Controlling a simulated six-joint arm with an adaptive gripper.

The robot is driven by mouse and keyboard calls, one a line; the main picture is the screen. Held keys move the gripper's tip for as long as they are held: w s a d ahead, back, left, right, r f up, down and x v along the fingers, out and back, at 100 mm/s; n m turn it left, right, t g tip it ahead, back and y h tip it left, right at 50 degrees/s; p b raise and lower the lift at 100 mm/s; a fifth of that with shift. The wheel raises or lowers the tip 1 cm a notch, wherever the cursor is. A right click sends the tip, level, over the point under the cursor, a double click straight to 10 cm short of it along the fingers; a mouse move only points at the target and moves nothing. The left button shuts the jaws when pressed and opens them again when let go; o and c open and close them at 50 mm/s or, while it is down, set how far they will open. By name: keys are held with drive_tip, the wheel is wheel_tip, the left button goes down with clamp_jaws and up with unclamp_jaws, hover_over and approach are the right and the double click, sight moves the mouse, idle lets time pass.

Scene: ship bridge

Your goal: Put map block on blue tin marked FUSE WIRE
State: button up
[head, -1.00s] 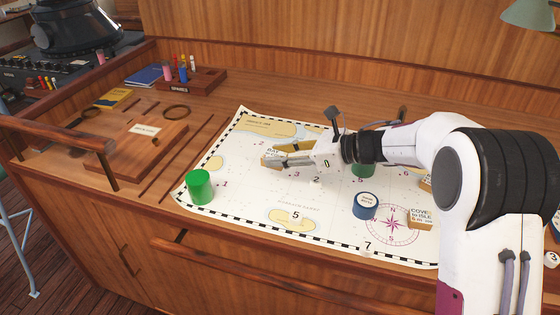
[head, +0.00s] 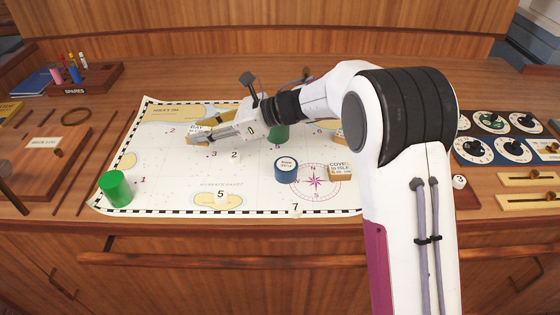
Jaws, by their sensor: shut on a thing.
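My gripper (head: 204,138) is over the upper left part of the chart. It is shut on a small wooden map block (head: 196,129) with a white label that begins with "BAY"; the fingers hide part of it. I cannot tell whether the block is clear of the chart. The blue tin (head: 286,174) stands upright on the chart, right of and nearer than my gripper, beside the compass rose.
A green tin (head: 116,189) stands at the chart's left edge, another (head: 278,134) behind my arm. A "COVE TO ISLE" block (head: 340,173) sits right of the blue tin; another block (head: 340,137) is partly hidden by my arm. The chart's (head: 160,190) lower middle is mostly free.

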drive_tip(key=w+d+r+m+t, duration=0.2)
drive_tip(key=d+r+t, duration=0.15)
drive_tip(key=d, duration=1.05)
drive_tip(key=m, duration=0.1)
hover_over(292, 166)
drive_tip(key=shift+r+g+h, duration=0.15)
drive_tip(key=shift+g+h, duration=0.1)
drive_tip(key=shift+h, duration=0.25)
drive_tip(key=shift+f, duration=3.15)
drive_tip(key=shift+f, duration=0.15)
drive_tip(key=shift+f, duration=1.75)
drive_tip(key=shift+f, duration=0.1)
